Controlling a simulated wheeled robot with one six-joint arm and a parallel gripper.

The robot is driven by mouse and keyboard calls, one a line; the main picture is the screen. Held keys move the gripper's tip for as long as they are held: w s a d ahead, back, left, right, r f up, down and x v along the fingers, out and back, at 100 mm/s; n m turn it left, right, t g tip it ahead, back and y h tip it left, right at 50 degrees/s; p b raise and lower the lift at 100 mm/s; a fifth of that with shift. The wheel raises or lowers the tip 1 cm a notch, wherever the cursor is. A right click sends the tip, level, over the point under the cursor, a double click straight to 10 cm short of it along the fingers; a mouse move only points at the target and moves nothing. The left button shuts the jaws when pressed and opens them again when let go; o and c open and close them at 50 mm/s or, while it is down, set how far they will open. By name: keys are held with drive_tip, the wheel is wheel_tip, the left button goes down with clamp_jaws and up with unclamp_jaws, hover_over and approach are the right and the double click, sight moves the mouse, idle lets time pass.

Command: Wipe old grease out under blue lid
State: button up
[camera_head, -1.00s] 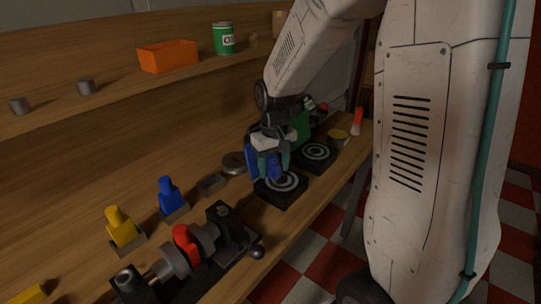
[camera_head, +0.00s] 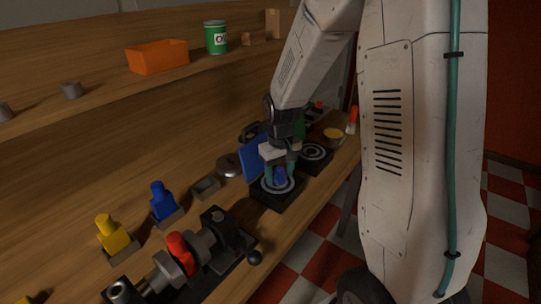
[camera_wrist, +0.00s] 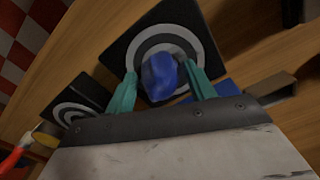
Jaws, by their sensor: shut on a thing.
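My gripper (camera_head: 280,177) points down, its teal fingers shut on a crumpled blue wad (camera_wrist: 160,76), like a rag, which also shows between the fingers in the head view. The wad is over the ringed round seat of a black square base (camera_head: 270,200); its middle is hidden, and I cannot tell for sure whether the wad touches it. The blue lid (camera_head: 255,157) stands raised at the back of this base, behind my gripper. Part of its blue panel shows in the wrist view (camera_wrist: 217,93). No grease is clearly visible.
A second ringed black base (camera_head: 315,153) with a green lid (camera_head: 299,126) stands beyond. A metal disc (camera_head: 229,165), small grey tray (camera_head: 206,187), blue plug (camera_head: 161,203) and yellow plug (camera_head: 112,236) stand to the left. A clamp with a red part (camera_head: 180,249) is in front.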

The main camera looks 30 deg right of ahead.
sight(269, 190)
drive_tip(key=shift+w+d, duration=0.3)
drive_tip(key=shift+d, duration=0.45)
drive_tip(key=shift+w+d, duration=0.3)
drive_tip(key=shift+d, duration=0.45)
drive_tip(key=shift+a, duration=0.15)
drive_tip(key=shift+s+a, duration=0.1)
drive_tip(key=shift+a, duration=0.65)
drive_tip(key=shift+s+a, duration=0.1)
drive_tip(key=shift+s, duration=0.25)
drive_tip(key=shift+s+a, duration=0.15)
drive_tip(key=shift+a, duration=0.1)
drive_tip(key=shift+s+a, duration=0.3)
drive_tip(key=shift+a, duration=0.55)
drive_tip(key=shift+s+a, duration=0.35)
drive_tip(key=shift+a, duration=0.55)
drive_tip(key=shift+s+a, duration=0.3)
drive_tip(key=shift+a, duration=0.55)
drive_tip(key=r, duration=0.2)
drive_tip(key=shift+d+r, duration=0.25)
drive_tip(key=shift+r, duration=0.1)
drive_tip(key=shift+a+r, duration=0.2)
drive_tip(key=shift+r, duration=2.6)
